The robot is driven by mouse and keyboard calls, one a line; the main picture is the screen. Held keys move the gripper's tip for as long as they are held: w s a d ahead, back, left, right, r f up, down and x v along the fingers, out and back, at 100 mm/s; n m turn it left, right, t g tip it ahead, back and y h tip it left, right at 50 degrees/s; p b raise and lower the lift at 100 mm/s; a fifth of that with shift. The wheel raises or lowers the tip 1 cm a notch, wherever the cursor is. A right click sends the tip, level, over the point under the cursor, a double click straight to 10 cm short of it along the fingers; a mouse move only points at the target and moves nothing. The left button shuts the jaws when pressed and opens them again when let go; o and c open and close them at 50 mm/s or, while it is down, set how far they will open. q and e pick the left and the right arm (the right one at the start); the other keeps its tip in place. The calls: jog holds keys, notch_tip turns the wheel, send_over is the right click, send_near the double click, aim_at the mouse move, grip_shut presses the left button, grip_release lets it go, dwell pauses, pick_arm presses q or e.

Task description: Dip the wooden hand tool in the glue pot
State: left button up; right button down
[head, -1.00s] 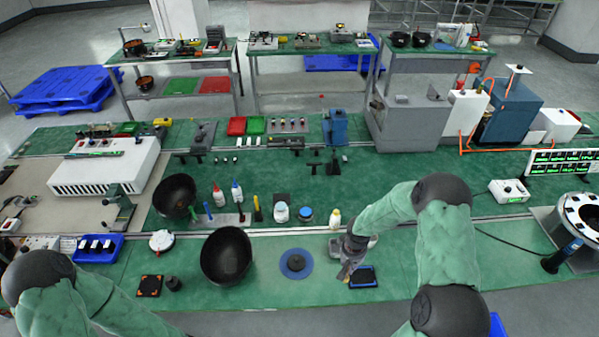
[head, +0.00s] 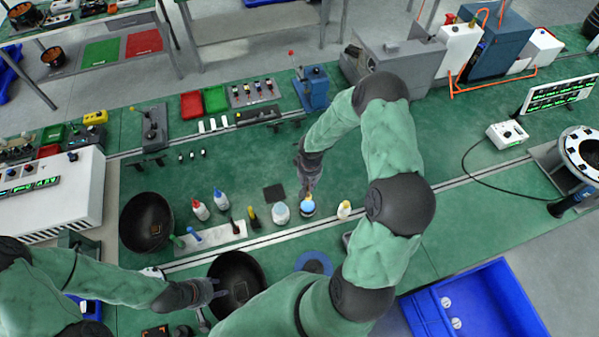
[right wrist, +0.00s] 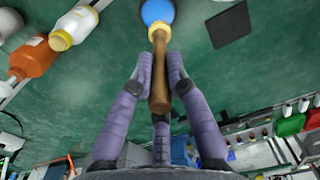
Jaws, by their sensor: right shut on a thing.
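My right gripper (right wrist: 160,82) is shut on the wooden hand tool (right wrist: 159,68), which has a brown handle and a pale yellow collar. The tool points away from my wrist at a round blue surface (right wrist: 157,10), which it partly overlaps. In the head view my right gripper (head: 309,184) is just above the glue pot (head: 307,208), a small jar with a blue top. I cannot tell whether the tip touches it. My left gripper (head: 217,290) is over the black bowl (head: 238,268), its fingers apart and empty.
A white jar (head: 281,214) stands left of the pot, and a white bottle with a yellow cap (head: 344,209) stands right of it. An orange bottle (right wrist: 34,58) shows in the right wrist view.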

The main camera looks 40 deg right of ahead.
aim_at(308, 195)
jog(key=shift+s+f+b, duration=0.25)
jog(key=shift+f+b, duration=0.1)
jog(key=shift+f, duration=0.15)
notch_tip(308, 195, down, 2)
jog(key=shift+w+f+b, duration=0.15)
jog(key=shift+f+b, duration=0.1)
jog(key=shift+b, duration=0.3)
jog(key=shift+f+b, duration=0.55)
jog(key=shift+f, duration=0.65)
jog(key=shift+f+b, duration=0.45)
jog(key=shift+b, duration=0.1)
jog(key=shift+a+f+b, duration=0.1)
jog(key=shift+b, duration=0.3)
dwell(1.6)
jog(key=shift+r+p, duration=0.5)
jog(key=shift+r, duration=0.3)
jog(key=shift+r+p, duration=1.45)
jog(key=shift+r, duration=1.35)
